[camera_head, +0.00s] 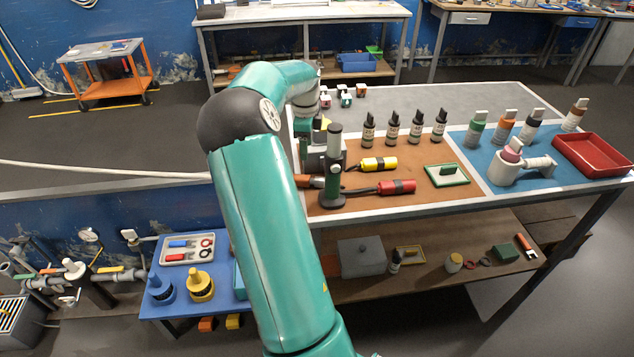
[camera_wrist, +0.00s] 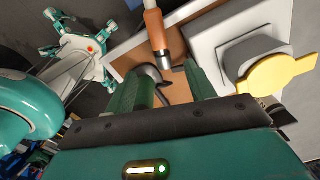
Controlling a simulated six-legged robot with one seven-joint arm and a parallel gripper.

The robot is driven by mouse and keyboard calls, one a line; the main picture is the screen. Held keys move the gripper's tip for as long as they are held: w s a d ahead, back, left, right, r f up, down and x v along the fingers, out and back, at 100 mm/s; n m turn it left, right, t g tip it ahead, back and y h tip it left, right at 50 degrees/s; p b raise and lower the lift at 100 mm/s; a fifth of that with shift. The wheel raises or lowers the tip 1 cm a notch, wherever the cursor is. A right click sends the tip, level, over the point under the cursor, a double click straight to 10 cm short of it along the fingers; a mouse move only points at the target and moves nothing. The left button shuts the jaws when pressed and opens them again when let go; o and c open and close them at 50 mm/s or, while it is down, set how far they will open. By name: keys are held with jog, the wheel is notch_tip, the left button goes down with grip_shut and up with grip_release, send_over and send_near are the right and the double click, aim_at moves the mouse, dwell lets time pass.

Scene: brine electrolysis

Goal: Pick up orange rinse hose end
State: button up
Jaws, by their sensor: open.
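The orange rinse hose end (camera_wrist: 155,30) is a short orange cylinder with a dark metal tip in the wrist view, at the top centre. My gripper (camera_wrist: 170,80) is open, with its two green fingers apart. The hose end's tip points toward the gap between the fingers, and nothing is clearly held. In the head view an orange piece (camera_head: 308,181) lies at the left edge of the brown work area, beside a dark green post (camera_head: 333,175). My arm and the post partly hide the gripper there.
A yellow-handled piece (camera_head: 378,163) and a red-handled piece (camera_head: 397,187) lie to the right of the post. Several dark bottles (camera_head: 392,128) stand behind them. In the wrist view a grey block (camera_wrist: 222,30) with a yellow lever (camera_wrist: 275,77) is close to the right finger.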

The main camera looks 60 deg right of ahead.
aim_at(307, 177)
notch_tip(307, 177, down, 13)
jog(key=shift+r, duration=0.2)
grip_shut()
dwell(0.4)
jog(key=shift+r, duration=0.1)
